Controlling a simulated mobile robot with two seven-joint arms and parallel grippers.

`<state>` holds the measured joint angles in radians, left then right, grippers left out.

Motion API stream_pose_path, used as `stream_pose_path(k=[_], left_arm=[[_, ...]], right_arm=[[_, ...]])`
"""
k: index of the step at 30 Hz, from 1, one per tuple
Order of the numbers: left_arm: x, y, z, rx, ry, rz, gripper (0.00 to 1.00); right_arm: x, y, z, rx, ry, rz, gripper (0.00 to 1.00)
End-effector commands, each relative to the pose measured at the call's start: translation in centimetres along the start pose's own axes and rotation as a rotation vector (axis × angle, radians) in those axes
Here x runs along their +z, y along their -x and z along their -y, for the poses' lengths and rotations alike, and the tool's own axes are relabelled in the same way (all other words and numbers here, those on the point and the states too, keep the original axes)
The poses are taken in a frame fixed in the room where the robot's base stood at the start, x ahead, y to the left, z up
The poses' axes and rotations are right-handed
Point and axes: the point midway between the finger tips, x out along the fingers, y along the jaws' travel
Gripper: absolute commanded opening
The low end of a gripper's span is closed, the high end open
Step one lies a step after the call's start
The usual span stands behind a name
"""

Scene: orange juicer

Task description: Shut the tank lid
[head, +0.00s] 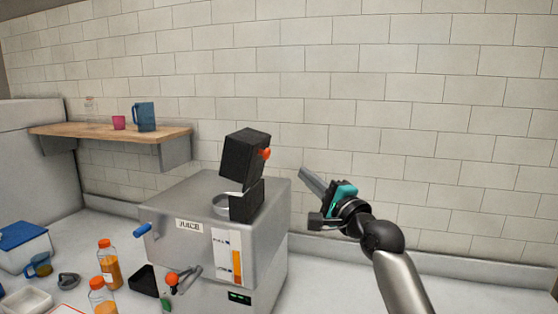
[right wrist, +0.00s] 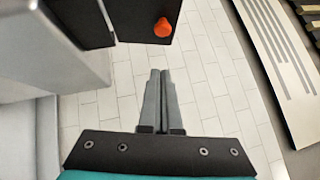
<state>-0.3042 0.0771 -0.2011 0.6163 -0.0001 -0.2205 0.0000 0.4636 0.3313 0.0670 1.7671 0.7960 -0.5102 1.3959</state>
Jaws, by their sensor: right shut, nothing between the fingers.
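The steel juicer (head: 200,235) stands on the counter with a black, box-like tank lid (head: 243,155) raised and tilted above its top. The lid has an orange knob (head: 265,153) on its right side. Below it are a black block (head: 246,202) and a round metal rim (head: 222,208), partly hidden. My right gripper (head: 303,172) is shut and empty, right of the lid and apart from it. My left gripper is out of view.
Juice bottles (head: 109,268), a black tray (head: 144,280) and a blue-lidded box (head: 22,245) crowd the counter's left. The space right of the juicer is clear.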

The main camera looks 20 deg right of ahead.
Motion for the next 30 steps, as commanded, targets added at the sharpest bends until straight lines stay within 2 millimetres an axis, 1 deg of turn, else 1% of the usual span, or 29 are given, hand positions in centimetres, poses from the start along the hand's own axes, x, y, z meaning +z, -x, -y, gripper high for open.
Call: stream_pose_path(k=[1, 3, 11, 15, 21, 30], left_arm=[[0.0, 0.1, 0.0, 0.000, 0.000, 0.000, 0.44], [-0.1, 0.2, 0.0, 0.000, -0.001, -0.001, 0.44], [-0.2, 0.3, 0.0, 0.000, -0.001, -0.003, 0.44], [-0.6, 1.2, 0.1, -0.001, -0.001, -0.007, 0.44], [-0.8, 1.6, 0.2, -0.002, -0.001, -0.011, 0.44], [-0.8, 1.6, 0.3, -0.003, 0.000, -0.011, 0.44]], right_arm=[[0.0, -0.9, 0.1, -0.001, -0.001, 0.000, 0.00], [0.0, -1.9, 0.1, -0.001, -0.001, 0.000, 0.00], [0.0, -5.2, 0.0, 0.000, 0.002, -0.001, 0.00], [1.7, -6.8, 0.2, 0.001, -0.001, 0.002, 0.00], [2.7, -7.8, 0.0, 0.001, 0.002, 0.000, 0.00], [2.9, -8.0, -0.1, 0.001, 0.002, 0.000, 0.00]])
